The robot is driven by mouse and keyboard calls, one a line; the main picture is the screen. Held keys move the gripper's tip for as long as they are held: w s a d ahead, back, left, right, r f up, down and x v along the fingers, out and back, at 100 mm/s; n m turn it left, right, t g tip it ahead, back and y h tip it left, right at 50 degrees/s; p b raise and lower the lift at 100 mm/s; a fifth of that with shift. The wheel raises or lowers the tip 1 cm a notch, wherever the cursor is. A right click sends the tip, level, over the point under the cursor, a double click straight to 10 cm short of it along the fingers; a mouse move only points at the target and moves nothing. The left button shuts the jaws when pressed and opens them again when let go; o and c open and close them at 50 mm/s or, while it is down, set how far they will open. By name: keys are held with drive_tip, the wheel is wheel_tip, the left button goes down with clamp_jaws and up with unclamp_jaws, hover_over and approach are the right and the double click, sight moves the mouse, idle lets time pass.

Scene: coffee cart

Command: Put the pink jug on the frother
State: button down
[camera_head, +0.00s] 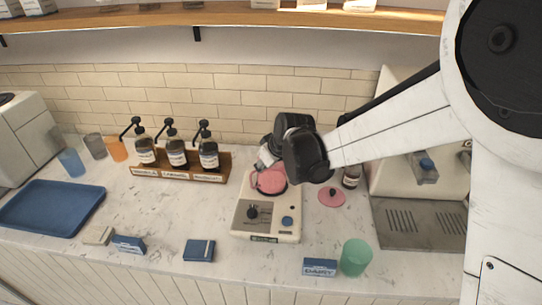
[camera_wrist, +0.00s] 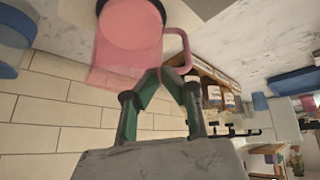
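The pink jug (camera_head: 270,180) is at the back end of the frother (camera_head: 268,221), a white unit with a dark knob and a blue button. I cannot tell whether the jug rests on it or hangs just above. In the wrist view the jug (camera_wrist: 128,50) fills the upper left, with its handle to the right. My gripper (camera_wrist: 167,76) has its two green fingers drawn together at the handle and looks shut on it. In the head view my dark wrist (camera_head: 305,158) hides the fingers and part of the jug.
A pink disc with a dark knob (camera_head: 331,198) lies right of the frother. A green cup (camera_head: 355,257) stands at the front right. Pump bottles in a wooden rack (camera_head: 180,178) stand to the left, and a blue tray (camera_head: 52,208) lies far left. The coffee machine (camera_head: 424,222) is at right.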

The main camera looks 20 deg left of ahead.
drive_tip(key=shift+f, duration=0.15)
drive_tip(key=c, duration=1.9)
unclamp_jaws()
drive_tip(key=v, duration=1.2)
drive_tip(key=s+d+r+m+t+h, duration=0.1)
drive_tip(key=s+d+r+m, duration=0.15)
drive_tip(key=d, duration=0.45)
drive_tip(key=s+d+r+m, duration=0.1)
drive_tip(key=s+d, duration=0.2)
drive_tip(key=d, duration=0.4)
drive_tip(key=s+d+r+m+t+h, duration=0.1)
drive_tip(key=s+d+r+m, duration=0.1)
drive_tip(key=d, duration=0.4)
drive_tip(key=s+d+f+m+h, duration=0.1)
drive_tip(key=s+d+m, duration=0.1)
drive_tip(key=s+d, duration=0.2)
drive_tip(key=s+d+f+m+h, duration=0.1)
drive_tip(key=s+d+m, duration=0.1)
drive_tip(key=s+d, duration=0.3)
drive_tip(key=s+d+f+m+t+h+b, duration=0.1)
drive_tip(key=s+d+m, duration=0.1)
drive_tip(key=s+d, duration=0.3)
drive_tip(key=shift+d+f, duration=0.2)
drive_tip(key=shift+d, duration=0.8)
